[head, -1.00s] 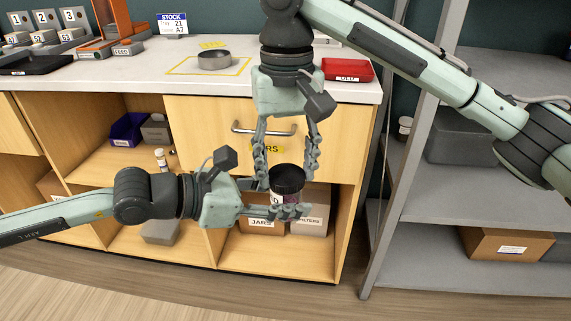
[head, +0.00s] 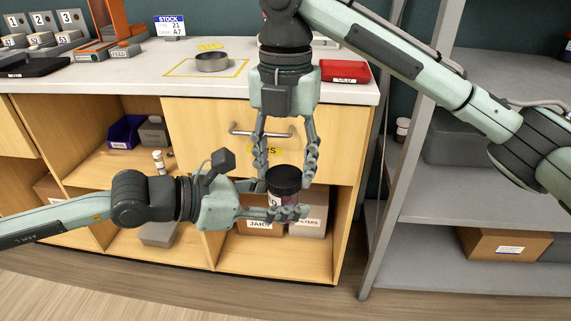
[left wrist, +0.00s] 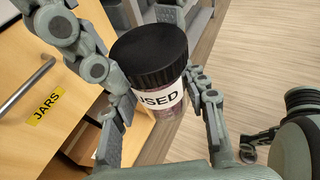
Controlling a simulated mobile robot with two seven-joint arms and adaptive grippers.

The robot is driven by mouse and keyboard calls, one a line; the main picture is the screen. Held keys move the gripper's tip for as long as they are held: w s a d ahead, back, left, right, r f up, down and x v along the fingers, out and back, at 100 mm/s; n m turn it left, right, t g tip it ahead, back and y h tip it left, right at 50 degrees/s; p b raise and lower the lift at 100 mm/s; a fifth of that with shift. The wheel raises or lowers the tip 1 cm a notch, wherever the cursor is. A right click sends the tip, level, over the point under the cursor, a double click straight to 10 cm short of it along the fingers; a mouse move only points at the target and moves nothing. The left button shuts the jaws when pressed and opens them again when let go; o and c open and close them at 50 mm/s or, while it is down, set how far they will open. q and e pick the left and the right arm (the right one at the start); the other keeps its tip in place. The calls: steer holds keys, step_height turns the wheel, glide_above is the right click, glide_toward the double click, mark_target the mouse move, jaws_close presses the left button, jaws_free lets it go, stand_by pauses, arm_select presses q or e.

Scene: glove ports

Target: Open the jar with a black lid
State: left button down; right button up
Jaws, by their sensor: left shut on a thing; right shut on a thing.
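The jar (head: 287,199) is upright in the air in front of the cabinet. It has a wide black lid (head: 284,178), a white label and purplish contents. In the left wrist view the jar's label (left wrist: 160,98) reads "USED" and the black lid (left wrist: 149,52) sits on top. My left gripper (head: 282,208) comes in from the left and is shut around the jar's body. My right gripper (head: 285,176) points down from above, its fingers on either side of the lid, shut on it. Whether the lid is loose cannot be seen.
Behind is a wooden cabinet with a "JARS" drawer (head: 225,118) and boxes in open compartments. On the countertop are a round grey dish (head: 212,62) inside a yellow outline and a red tray (head: 344,71). A grey shelf unit (head: 420,190) stands at the right.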

steer(key=n, duration=0.6)
steer(key=shift+w+a, duration=0.1)
steer(key=shift+w, duration=0.05)
steer(key=shift+r, duration=0.25)
steer(key=shift+r, duration=0.95)
steer(key=shift+r, duration=1.95)
